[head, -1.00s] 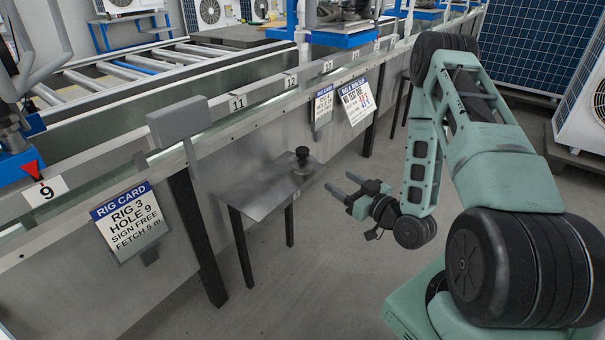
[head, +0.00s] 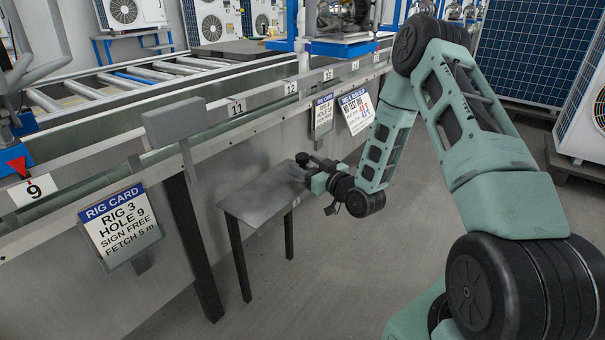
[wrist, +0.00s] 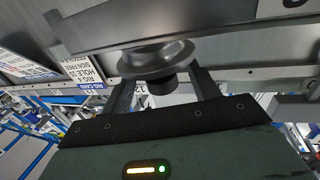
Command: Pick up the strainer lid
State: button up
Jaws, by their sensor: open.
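The strainer lid (head: 302,158) is on the small metal side table (head: 255,200), near its far right corner. In the head view only its dark knob shows clearly, and my gripper hides part of the rest. In the wrist view the lid (wrist: 155,60) is a round metallic disc with a short dark knob. My gripper (head: 308,168) is at the table's right edge, reaching over it towards the lid. In the wrist view the open fingers (wrist: 162,88) stand on either side of the knob. Contact with it cannot be told.
The long test trough (head: 150,165) with numbered holes runs behind the side table. A grey plate on a post (head: 175,122) rises at the table's left. Rig cards (head: 122,225) hang on the trough front. The floor (head: 340,270) to the right of the table is clear.

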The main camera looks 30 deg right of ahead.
jog(key=shift+w+a, duration=0.1)
jog(key=shift+w, duration=1.05)
jog(key=c, duration=0.9)
jog(key=shift+r, duration=0.15)
